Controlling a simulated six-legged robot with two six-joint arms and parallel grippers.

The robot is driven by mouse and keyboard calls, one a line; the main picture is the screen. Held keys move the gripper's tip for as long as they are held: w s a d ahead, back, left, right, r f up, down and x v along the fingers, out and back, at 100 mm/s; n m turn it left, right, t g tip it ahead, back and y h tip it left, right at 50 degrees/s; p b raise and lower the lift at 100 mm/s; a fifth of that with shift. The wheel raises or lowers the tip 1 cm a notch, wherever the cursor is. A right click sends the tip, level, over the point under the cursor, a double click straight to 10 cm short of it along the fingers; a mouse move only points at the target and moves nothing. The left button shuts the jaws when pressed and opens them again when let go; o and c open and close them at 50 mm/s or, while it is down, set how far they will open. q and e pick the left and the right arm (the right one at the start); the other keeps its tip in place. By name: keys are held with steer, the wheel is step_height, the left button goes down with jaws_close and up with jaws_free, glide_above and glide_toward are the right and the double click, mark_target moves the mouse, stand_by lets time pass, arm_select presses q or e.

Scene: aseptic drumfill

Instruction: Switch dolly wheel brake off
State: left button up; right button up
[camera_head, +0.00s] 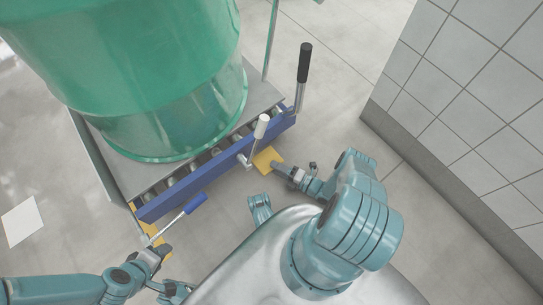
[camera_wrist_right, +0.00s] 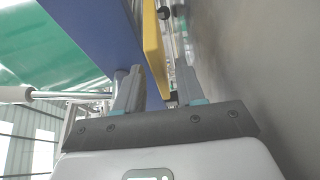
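The dolly (camera_head: 215,172) has a blue front beam and rollers and carries a green drum (camera_head: 150,80). I cannot tell which is the wheel brake. My right gripper (camera_head: 277,166) is low at a yellow plate (camera_head: 265,158) under the beam. In the right wrist view its fingers (camera_wrist_right: 157,88) are apart, with the yellow plate (camera_wrist_right: 154,45) ahead between them; contact is unclear. My left gripper (camera_head: 160,252) is near the blue-grip lever's lower end, fingers unclear.
A tiled wall (camera_head: 460,90) with a grey base stands at the right. Another yellow part (camera_head: 150,228) shows at the dolly's left corner. A white sheet-like patch (camera_head: 21,221) lies on the floor at the left. Floor between dolly and wall is clear.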

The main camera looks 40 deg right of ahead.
steer(key=shift+x, duration=1.25)
arm_select(q)
steer(key=shift+w+f, duration=0.15)
steer(key=shift+f, duration=0.05)
arm_select(e)
steer(key=shift+c, duration=0.3)
jaws_close()
steer(key=r+g+p, duration=0.1)
steer(key=g+p, duration=0.1)
steer(key=p, duration=0.1)
steer(key=r+m+g+p, duration=0.1)
steer(key=r+p, duration=0.1)
steer(key=p, duration=0.1)
steer(key=shift+w+r+g+h+p, duration=0.1)
steer(key=shift+w+g+h+p, duration=0.15)
steer(key=shift+g+h+p, duration=0.15)
arm_select(q)
steer(key=s+d+r+g+p, duration=0.1)
steer(key=s+r+g, duration=0.1)
steer(key=s+r, duration=0.3)
steer(key=shift+d+r+h, duration=0.15)
steer(key=shift+r+h, duration=0.15)
steer(key=shift+r, duration=1.3)
arm_select(e)
steer(key=shift+w+d+r+m+g, duration=0.1)
steer(key=shift+w+r+m+g, duration=0.1)
steer(key=shift+m+g, duration=0.35)
steer(key=shift+o, duration=0.3)
jaws_free()
